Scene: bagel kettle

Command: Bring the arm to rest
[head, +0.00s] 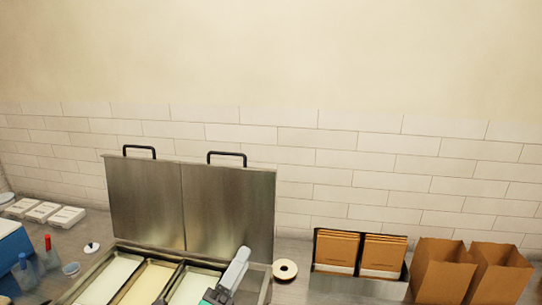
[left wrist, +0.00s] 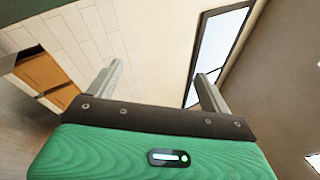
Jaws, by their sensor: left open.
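My left gripper (head: 238,265) shows at the bottom middle of the head view, above the right end of a steel bin unit. In the left wrist view its two fingers (left wrist: 158,85) stand well apart with nothing between them, so it is open and empty. The wrist camera looks past the fingers at a tiled wall, a window and a brown surface. Most of the left arm is hidden below the head view's lower edge. My right gripper is in neither view.
The steel unit's raised lid (head: 190,210) stands behind its bins. Farther right are a holder of brown sleeves (head: 360,252) and paper bags (head: 442,270). Bottles (head: 27,272) and white boxes (head: 45,212) are at left.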

